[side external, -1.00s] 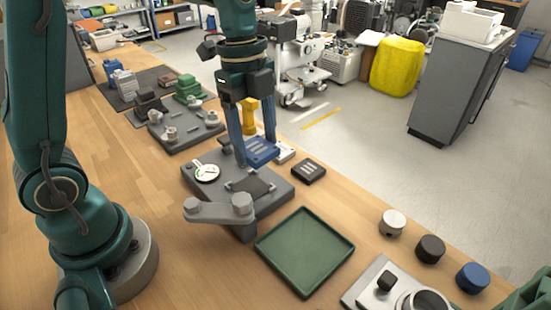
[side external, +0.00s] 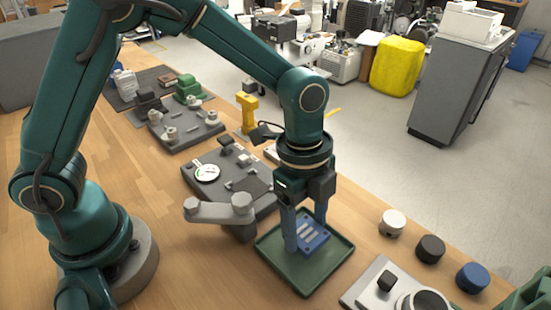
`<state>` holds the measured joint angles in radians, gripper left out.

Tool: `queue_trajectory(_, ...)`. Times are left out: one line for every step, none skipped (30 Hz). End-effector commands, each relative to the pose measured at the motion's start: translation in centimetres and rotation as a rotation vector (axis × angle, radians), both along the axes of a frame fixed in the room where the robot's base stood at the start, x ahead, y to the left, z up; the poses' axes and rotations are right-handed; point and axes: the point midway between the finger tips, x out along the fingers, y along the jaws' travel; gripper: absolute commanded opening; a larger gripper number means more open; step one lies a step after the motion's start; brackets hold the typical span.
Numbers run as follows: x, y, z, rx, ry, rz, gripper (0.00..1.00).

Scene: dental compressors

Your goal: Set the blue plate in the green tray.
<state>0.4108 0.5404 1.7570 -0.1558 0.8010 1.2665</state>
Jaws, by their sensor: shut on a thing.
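The blue plate (side external: 313,236) has pale slots and is tilted between the blue fingers of my gripper (side external: 306,240). My gripper points down and is shut on the plate. Both are over the middle of the green tray (side external: 333,264), a shallow square tray with a raised rim on the wooden table. I cannot tell whether the plate's lower edge touches the tray floor. The fingers hide part of the plate and part of the tray's far side.
A grey fixture (side external: 243,183) with a dial (side external: 207,172) and a grey lever (side external: 218,210) stands left of the tray. White (side external: 392,223), black (side external: 430,248) and blue (side external: 472,277) knobs stand to the right. A grey block with a ring (side external: 385,285) is close at front right.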

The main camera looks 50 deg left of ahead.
Motion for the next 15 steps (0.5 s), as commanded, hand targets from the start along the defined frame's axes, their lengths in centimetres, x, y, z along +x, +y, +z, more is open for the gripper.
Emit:
queue_trajectory(-0.1, 0.1, -0.9, 0.002, 0.005, 0.001, 0.0)
queue_trajectory(-0.1, 0.1, -1.4, 0.003, 0.007, 0.001, 0.0)
queue_trajectory(-0.1, 0.1, -1.9, 0.003, 0.005, 0.001, 0.0)
queue_trajectory(-0.1, 0.1, -2.2, 0.002, 0.005, 0.0, 0.0)
queue_trajectory(-0.1, 0.1, -2.5, 0.002, 0.004, 0.001, 0.0)
queue_trajectory(0.0, 0.1, -2.7, 0.002, 0.003, 0.0, 0.0)
queue_trajectory(0.0, 0.1, -2.8, 0.001, 0.001, 0.0, 0.0)
queue_trajectory(0.0, 0.1, -2.8, 0.001, 0.0, 0.0, 0.0)
queue_trajectory(0.0, 0.1, -2.8, 0.0, 0.0, 0.0, 0.0)
queue_trajectory(0.0, 0.1, -2.8, 0.0, -0.001, 0.0, 0.0)
queue_trajectory(0.0, 0.1, -2.8, 0.0, -0.001, 0.0, 0.0)
queue_trajectory(0.0, 0.1, -2.7, 0.0, -0.001, 0.0, 0.0)
queue_trajectory(0.0, 0.1, -2.8, 0.0, -0.001, 0.0, 0.0)
queue_trajectory(0.0, 0.1, -2.8, 0.0, 0.0, 0.0, 0.0)
queue_trajectory(0.0, 0.1, -2.8, 0.0, 0.0, 0.0, 0.0)
